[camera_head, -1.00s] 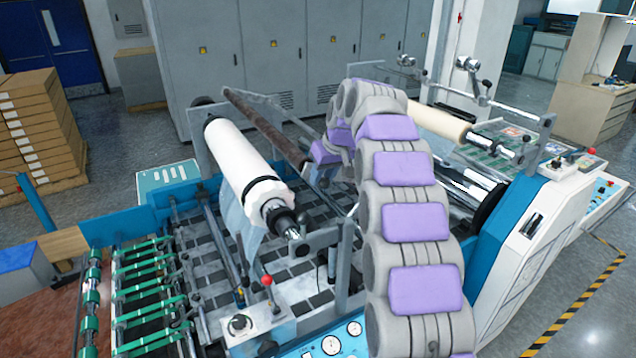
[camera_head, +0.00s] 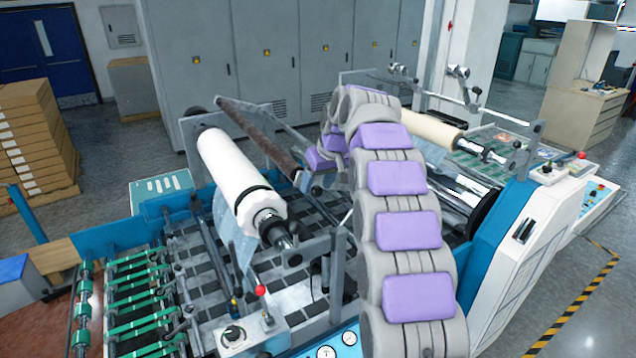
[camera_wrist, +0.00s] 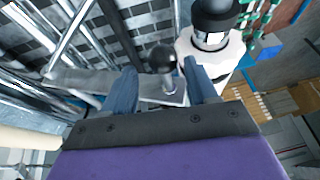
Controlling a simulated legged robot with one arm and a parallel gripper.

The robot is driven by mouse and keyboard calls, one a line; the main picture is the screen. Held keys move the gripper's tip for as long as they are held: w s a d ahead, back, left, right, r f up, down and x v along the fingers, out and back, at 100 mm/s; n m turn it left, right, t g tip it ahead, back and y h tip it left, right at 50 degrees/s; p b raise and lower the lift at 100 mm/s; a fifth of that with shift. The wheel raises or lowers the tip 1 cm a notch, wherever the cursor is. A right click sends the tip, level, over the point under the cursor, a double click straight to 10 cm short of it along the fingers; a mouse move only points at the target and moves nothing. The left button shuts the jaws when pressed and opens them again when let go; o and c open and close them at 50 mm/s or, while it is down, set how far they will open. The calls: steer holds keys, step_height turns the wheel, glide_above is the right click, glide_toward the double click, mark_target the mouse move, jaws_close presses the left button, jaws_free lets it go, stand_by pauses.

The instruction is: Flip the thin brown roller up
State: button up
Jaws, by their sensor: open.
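The thin brown roller (camera_head: 255,132) slants down from the upper left to the middle of the head view, behind the thick white roll (camera_head: 235,172). My arm reaches over the machine, and its gripper end is mostly hidden behind the arm near the brown roller's near end. In the wrist view my gripper (camera_wrist: 160,82) is open, with two blue fingers apart. A black round knob (camera_wrist: 161,58) on a short metal stem shows between the fingers. I cannot tell whether either finger touches it. The brown roller cannot be made out in the wrist view.
The white roll's black and metal shaft end (camera_head: 278,228) sticks out near the gripper side. A cream roll (camera_head: 430,127) lies right of my arm. Grey cabinets (camera_head: 245,60) stand behind, and stacked boxes (camera_head: 35,140) stand at left.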

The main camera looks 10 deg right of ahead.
steer(key=p+v, duration=0.5)
steer(key=v, duration=1.2)
steer(key=shift+w+d, duration=0.1)
steer(key=shift+w, duration=0.05)
steer(key=s+a+f+m+g+h+b, duration=0.1)
steer(key=s+a+f+g+b, duration=0.2)
steer(key=s+f+b, duration=0.9)
steer(key=s+a+f+m+g+h+b, duration=0.1)
steer(key=s+f+b, duration=1.1)
steer(key=s+f, duration=2.3)
steer(key=shift+s+a+m+g+b, duration=0.4)
steer(key=shift+s+a+m+g, duration=0.25)
steer(key=shift+a+g, duration=0.35)
steer(key=shift+w+r, duration=0.1)
steer(key=shift+w, duration=0.05)
steer(key=shift+c, duration=0.5)
